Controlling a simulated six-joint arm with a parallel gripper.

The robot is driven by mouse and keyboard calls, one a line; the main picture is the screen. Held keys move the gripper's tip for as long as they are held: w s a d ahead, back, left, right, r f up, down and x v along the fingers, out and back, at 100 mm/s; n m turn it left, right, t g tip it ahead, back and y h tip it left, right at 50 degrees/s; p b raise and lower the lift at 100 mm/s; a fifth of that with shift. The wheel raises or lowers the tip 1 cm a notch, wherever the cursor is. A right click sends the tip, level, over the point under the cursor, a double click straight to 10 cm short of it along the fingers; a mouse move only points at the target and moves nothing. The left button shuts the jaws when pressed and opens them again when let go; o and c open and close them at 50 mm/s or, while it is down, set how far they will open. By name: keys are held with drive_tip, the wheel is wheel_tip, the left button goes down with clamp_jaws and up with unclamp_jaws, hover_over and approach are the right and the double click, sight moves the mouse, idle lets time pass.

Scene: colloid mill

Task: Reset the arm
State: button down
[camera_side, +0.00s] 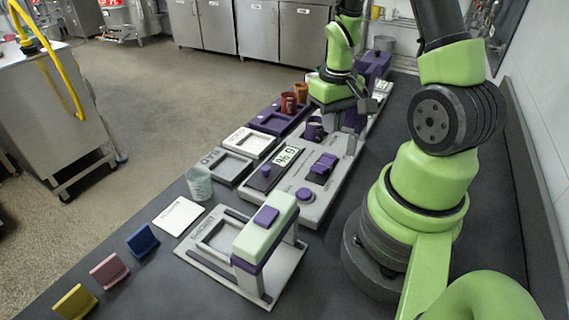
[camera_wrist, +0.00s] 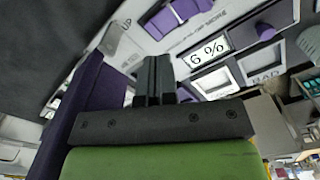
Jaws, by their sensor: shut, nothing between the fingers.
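My gripper (camera_wrist: 155,70) is shut and empty in the wrist view, its dark fingers together over the grey panel. In the side view my green wrist hangs over the far part of the grey machine base (camera_side: 325,197), and the fingertips are hard to make out. The base carries a purple cup (camera_side: 314,128), a purple block (camera_side: 323,166), a round purple button (camera_side: 305,195) and a "6 %" display (camera_side: 287,157). The display also shows in the wrist view (camera_wrist: 208,52), with a purple knob (camera_wrist: 265,31) beside it. A purple housing (camera_side: 373,64) stands behind my wrist.
A green-and-purple press-like stand (camera_side: 268,228) stands on the near bench. Left of the base are a grey tray (camera_side: 226,167), a white tray (camera_side: 249,142) and a purple tray (camera_side: 270,120) near a red cup (camera_side: 289,103). A pale cup (camera_side: 199,183), white card (camera_side: 179,216) and coloured holders (camera_side: 109,271) lie nearer.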

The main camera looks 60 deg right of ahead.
drive_tip(key=w+a+r+t, duration=0.2)
drive_tip(key=a+r+t, duration=0.2)
drive_tip(key=a+r, duration=0.7)
drive_tip(key=s+a+r+n+t+y, duration=0.2)
drive_tip(key=s+a+r, duration=0.4)
drive_tip(key=r, duration=0.3)
drive_tip(key=shift+a+r+t, duration=0.15)
drive_tip(key=shift+a+t, duration=0.3)
drive_tip(key=shift+t, duration=0.15)
